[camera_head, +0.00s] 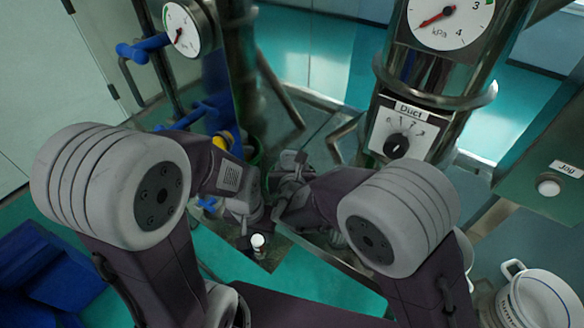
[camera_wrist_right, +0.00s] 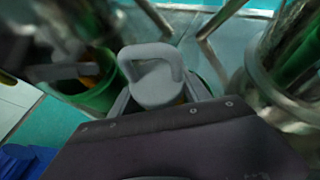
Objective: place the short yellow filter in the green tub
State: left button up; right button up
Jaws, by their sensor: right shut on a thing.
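A grey cap with a loop handle (camera_wrist_right: 158,80) sits between the fingers of my right gripper (camera_wrist_right: 160,100) in the right wrist view. A little yellow shows at its lower edge, fitting a yellow filter mostly hidden by the gripper. In the head view my right gripper (camera_head: 288,175) is at the centre, shut on this thing. My left gripper (camera_head: 245,212) is lower, close beside it, its fingers too hidden to judge. A green tub (camera_head: 256,152) shows partly behind the arms. Green also shows at the left of the wrist view (camera_wrist_right: 98,98). A yellow piece (camera_head: 223,142) shows behind my left arm.
A labelled Duct dial box (camera_head: 402,133) is right of centre. A blue valve handle (camera_head: 143,47) juts out at upper left. A white pot (camera_head: 540,300) stands at lower right.

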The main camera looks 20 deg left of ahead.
jog(key=shift+s+d+f+b, duration=0.1)
jog(key=shift+f+b, duration=0.15)
jog(key=shift+b, duration=0.2)
jog(key=shift+f+b, duration=0.3)
jog(key=shift+b, duration=0.05)
jog(key=o, duration=1.5)
jog(key=shift+r, duration=0.1)
jog(key=shift+r+p, duration=0.2)
jog(key=shift+p, duration=0.15)
jog(key=shift+r+p, duration=0.45)
jog(key=shift+p, duration=0.1)
jog(key=v, duration=1.2)
jog(key=shift+b, duration=0.4)
